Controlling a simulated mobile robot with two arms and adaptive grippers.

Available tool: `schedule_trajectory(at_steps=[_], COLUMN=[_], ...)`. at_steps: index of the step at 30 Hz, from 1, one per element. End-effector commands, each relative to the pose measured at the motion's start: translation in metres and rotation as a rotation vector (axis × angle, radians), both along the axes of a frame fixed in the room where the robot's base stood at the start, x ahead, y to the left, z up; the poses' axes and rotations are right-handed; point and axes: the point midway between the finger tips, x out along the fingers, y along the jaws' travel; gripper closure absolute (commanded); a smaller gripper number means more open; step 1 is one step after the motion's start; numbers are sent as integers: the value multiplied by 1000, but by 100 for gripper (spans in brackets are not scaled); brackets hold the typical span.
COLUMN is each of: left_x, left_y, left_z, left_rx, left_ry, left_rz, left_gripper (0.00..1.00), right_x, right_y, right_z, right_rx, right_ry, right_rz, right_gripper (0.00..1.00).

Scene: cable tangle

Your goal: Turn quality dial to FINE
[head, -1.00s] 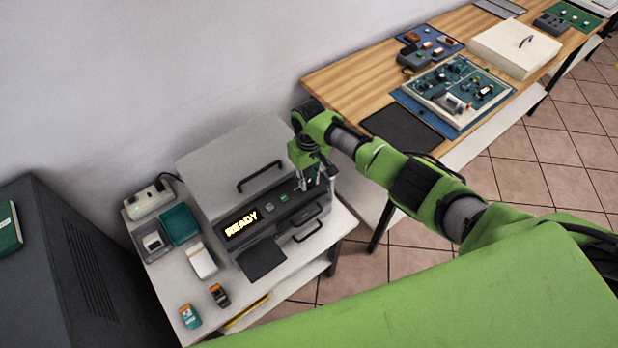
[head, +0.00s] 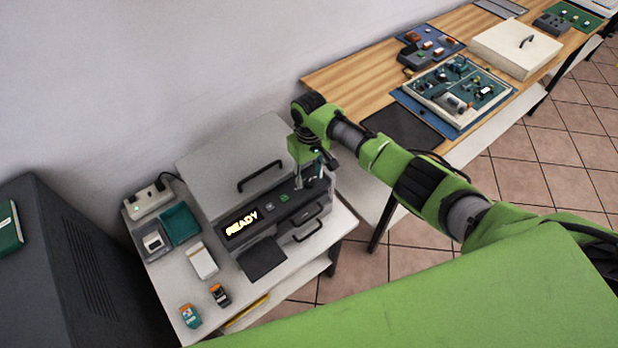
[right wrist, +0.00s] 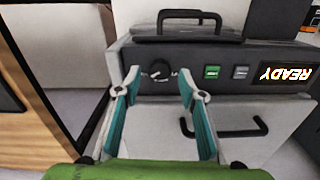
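The quality dial (right wrist: 159,69) is a dark round knob with a white mark on the printer's front panel. In the right wrist view it sits between and beyond my right gripper's fingertips. My right gripper (right wrist: 157,78) is open, its two teal-padded fingers apart on either side of the dial. I cannot tell whether they touch the panel. The printer (head: 262,190) is a grey machine whose lit display (head: 242,223) reads READY. In the head view my right gripper (head: 314,172) is over the panel's right end and hides the dial. My left gripper is not in view.
Green (right wrist: 211,72) and grey (right wrist: 240,72) buttons are right of the dial in the wrist view. Handles are above and below the panel. A teal tray (head: 180,224), a white box (head: 202,261) and small cartridges (head: 219,294) stand left of the printer. A wooden bench (head: 345,85) is beyond.

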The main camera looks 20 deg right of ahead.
Motion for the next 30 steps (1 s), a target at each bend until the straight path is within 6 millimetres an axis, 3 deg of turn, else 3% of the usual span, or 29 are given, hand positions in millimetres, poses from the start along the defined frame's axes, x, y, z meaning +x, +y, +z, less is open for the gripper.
schedule_trajectory(at_steps=[6, 13, 18, 30], left_x=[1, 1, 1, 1], left_y=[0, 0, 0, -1], left_z=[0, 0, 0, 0], left_rx=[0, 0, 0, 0], left_ry=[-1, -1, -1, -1], left_rz=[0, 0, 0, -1], left_gripper=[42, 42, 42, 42], right_x=[1, 1, 0, 0], right_y=[0, 0, 0, 0], right_z=[50, 87, 97, 98], right_rx=[1, 1, 0, 0], right_ry=[-5, -3, -1, -1], right_rz=[1, 0, -1, -1], right_gripper=[63, 63, 63, 63])
